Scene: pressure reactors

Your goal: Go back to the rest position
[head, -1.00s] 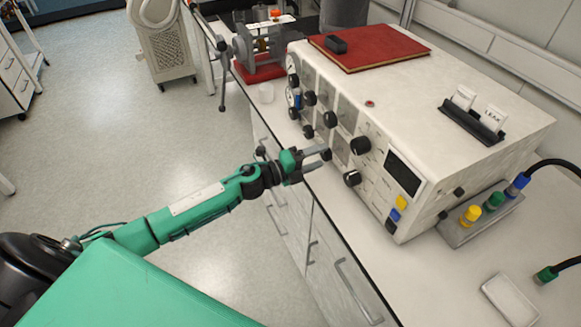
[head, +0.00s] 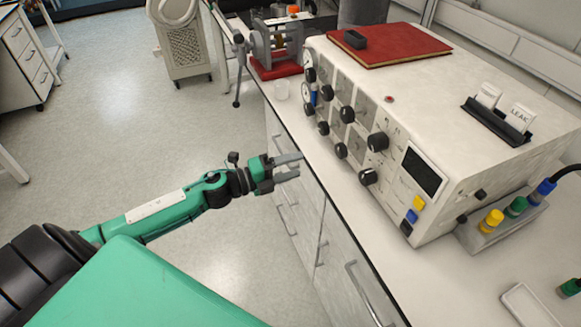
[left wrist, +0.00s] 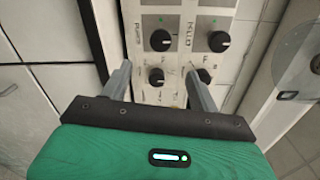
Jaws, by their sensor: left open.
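My left gripper (head: 289,167) is open and empty in the head view. It hangs in front of the bench edge, apart from the white reactor console (head: 470,120). In the left wrist view its two grey fingers (left wrist: 158,88) are spread, with nothing between them but the console's panel (left wrist: 185,45) and black knobs beyond. The console stands on the bench, its front covered with black knobs (head: 367,177), a dark screen and coloured buttons. My right gripper is not in view.
The white bench (head: 455,290) holds a rack with coloured caps (head: 493,219) at right. A red book (head: 385,43) lies on the console. A metal device on a red base (head: 276,68) stands at the back. Open floor (head: 130,130) lies to the left.

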